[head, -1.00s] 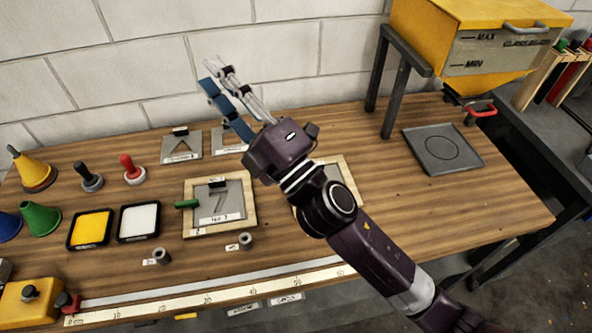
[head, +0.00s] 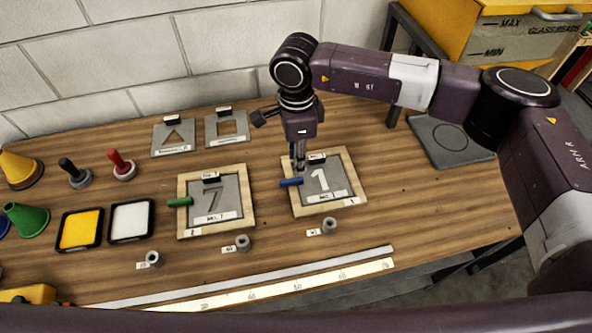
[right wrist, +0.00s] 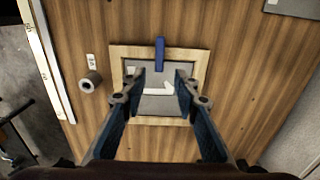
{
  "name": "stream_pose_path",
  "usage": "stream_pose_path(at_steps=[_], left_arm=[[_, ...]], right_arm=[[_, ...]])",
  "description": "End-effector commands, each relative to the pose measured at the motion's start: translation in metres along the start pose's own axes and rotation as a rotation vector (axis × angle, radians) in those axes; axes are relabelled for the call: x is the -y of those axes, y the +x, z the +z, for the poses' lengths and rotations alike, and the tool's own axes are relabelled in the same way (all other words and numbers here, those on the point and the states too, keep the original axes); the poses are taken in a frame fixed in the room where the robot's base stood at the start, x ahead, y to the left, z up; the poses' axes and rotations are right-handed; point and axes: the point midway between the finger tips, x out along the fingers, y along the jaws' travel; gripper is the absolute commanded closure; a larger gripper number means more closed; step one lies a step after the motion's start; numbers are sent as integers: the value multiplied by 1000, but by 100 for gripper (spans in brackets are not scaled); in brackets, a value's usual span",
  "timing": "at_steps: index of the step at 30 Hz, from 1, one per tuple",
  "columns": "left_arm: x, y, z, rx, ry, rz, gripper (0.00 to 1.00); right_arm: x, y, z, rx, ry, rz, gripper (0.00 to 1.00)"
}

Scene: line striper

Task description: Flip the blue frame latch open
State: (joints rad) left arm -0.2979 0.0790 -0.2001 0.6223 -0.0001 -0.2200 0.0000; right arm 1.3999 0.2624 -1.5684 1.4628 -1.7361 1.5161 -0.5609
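The blue frame latch (head: 291,182) is a short blue bar at the left edge of a wooden frame (head: 354,177) that holds a grey plate with a "1" cut-out. In the right wrist view the blue latch (right wrist: 159,54) lies across the frame's top edge, reaching over the plate. My right gripper (head: 299,165) points down above the frame, near the latch. In the right wrist view the right gripper (right wrist: 160,75) has its fingers apart, one on each side of the latch, with nothing between them in contact. My left gripper is not in view.
A second frame (head: 248,228) with a "7" plate and a green latch (head: 180,202) lies to the left. A ruler (head: 330,279) runs along the front. A grey cylinder (head: 329,225) stands in front of the "1" frame.

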Motion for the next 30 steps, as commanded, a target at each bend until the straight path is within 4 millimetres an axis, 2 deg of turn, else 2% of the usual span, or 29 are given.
stream_pose_path(at_steps=[6,12,17,23,24,30], left_arm=[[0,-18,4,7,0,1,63],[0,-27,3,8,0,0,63],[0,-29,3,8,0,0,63],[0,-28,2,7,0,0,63],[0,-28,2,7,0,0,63],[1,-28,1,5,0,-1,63]], right_arm=[[-2,32,1,3,1,6,72],[-2,59,2,6,0,4,72],[-2,69,2,5,-1,3,72],[-1,70,2,6,-1,2,72],[-1,70,2,6,-1,2,73],[-1,70,2,6,-1,2,95]])
